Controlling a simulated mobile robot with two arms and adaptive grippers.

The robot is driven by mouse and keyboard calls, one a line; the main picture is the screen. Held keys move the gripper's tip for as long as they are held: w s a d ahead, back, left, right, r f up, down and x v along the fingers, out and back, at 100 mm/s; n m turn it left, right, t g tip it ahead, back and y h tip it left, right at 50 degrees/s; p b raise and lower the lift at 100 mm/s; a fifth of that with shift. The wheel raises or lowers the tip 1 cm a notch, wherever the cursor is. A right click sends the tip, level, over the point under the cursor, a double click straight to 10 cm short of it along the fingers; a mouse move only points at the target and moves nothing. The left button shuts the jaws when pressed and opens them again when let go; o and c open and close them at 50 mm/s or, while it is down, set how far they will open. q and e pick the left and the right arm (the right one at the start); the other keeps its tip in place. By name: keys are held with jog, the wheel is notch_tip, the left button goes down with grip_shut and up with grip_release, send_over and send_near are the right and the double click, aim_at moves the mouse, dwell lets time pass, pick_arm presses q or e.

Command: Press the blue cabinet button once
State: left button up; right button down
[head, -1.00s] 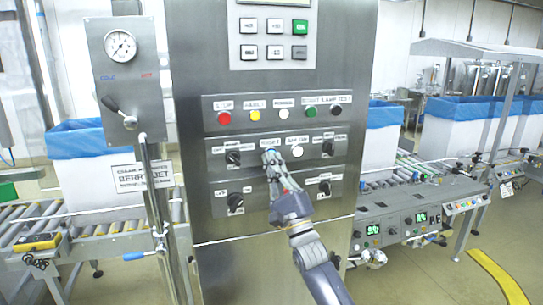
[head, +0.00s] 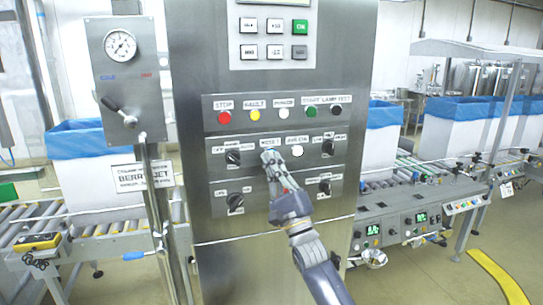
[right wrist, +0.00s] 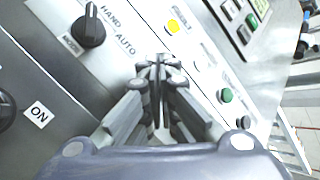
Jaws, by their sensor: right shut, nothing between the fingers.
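The grey metal control cabinet (head: 210,65) stands upright in the middle of the head view. My right gripper (head: 269,157) is shut and empty, its fingertips at the middle row of controls, just under the reset label (head: 270,149). The fingertips cover the spot under that label, and no blue button shows in either view. I cannot tell whether they touch the panel. In the right wrist view the closed fingers (right wrist: 158,65) point at the panel. My left gripper is not in view.
Near the fingertips are a white button (head: 297,151) and a black selector switch (head: 233,157). Above are a red button (head: 224,118), a yellow button (head: 255,115) and a green button (head: 311,112). A gauge box (head: 121,75) stands left; blue-lined boxes (head: 84,140) sit on conveyors either side.

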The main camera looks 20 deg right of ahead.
jog(key=shift+w, duration=0.35)
jog(key=shift+w+b, duration=0.35)
jog(key=shift+b, duration=0.2)
dwell(0.4)
jog(key=shift+s, duration=0.15)
jog(key=shift+s+p, duration=0.6)
jog(key=shift+s, duration=0.05)
jog(key=s+p, duration=0.3)
jog(key=s, duration=0.2)
jog(key=shift+d, duration=0.1)
dwell(0.3)
dwell(0.4)
